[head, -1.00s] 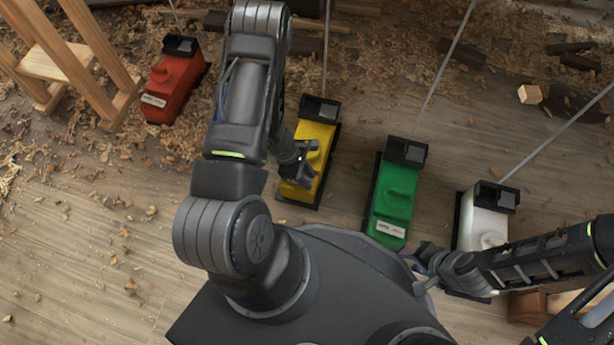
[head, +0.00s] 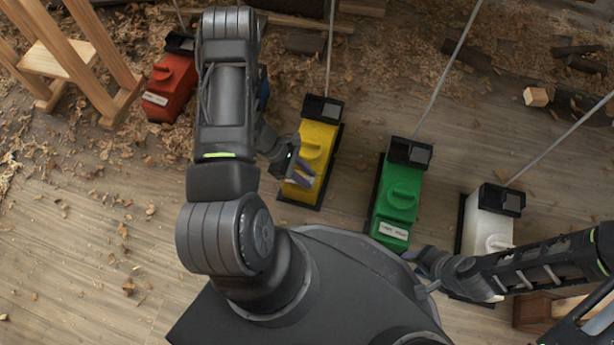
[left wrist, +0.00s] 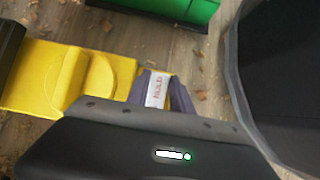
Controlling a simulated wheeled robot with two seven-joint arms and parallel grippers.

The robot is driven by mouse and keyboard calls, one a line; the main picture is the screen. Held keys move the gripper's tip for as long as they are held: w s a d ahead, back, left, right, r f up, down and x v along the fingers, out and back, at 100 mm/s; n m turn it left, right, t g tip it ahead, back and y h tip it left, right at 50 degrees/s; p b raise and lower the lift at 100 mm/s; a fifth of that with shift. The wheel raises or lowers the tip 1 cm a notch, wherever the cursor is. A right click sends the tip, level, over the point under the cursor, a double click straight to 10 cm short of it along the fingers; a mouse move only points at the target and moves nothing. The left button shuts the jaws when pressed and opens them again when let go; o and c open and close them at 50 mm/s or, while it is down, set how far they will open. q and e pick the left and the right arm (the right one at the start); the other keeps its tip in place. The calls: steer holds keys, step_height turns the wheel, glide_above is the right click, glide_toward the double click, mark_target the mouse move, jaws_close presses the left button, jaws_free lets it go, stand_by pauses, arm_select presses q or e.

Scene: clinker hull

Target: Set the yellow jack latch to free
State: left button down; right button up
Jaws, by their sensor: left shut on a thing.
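The yellow jack (head: 315,140) stands on the floor in the middle of the head view, with a raised handle on top and a dark block at its far end. Its white-labelled latch (left wrist: 156,91) shows between my fingers in the left wrist view; the lettering is small and seen askew, perhaps HOLD. My left gripper (head: 300,172) is shut on this latch at the jack's near end; it also shows in the left wrist view (left wrist: 163,92). In the head view the gripper hides the latch. My right gripper (head: 426,262) is by the green jack's near end; its jaws are unclear.
A red jack (head: 170,88) stands to the left, a green jack (head: 398,195) and a white jack (head: 487,222) to the right. Thin rods rise from the jacks. A wooden trestle (head: 75,60) is at the far left. Shavings litter the floor; the lower left is mostly clear.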

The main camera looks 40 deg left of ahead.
arm_select(q)
steer(key=c, duration=1.4)
jaws_free()
steer(key=p+v, duration=0.3)
steer(key=v, duration=0.4)
steer(key=shift+r, duration=0.15)
steer(key=shift+s+a+r, duration=0.1)
steer(key=shift+a+r, duration=0.1)
steer(key=shift+a, duration=0.05)
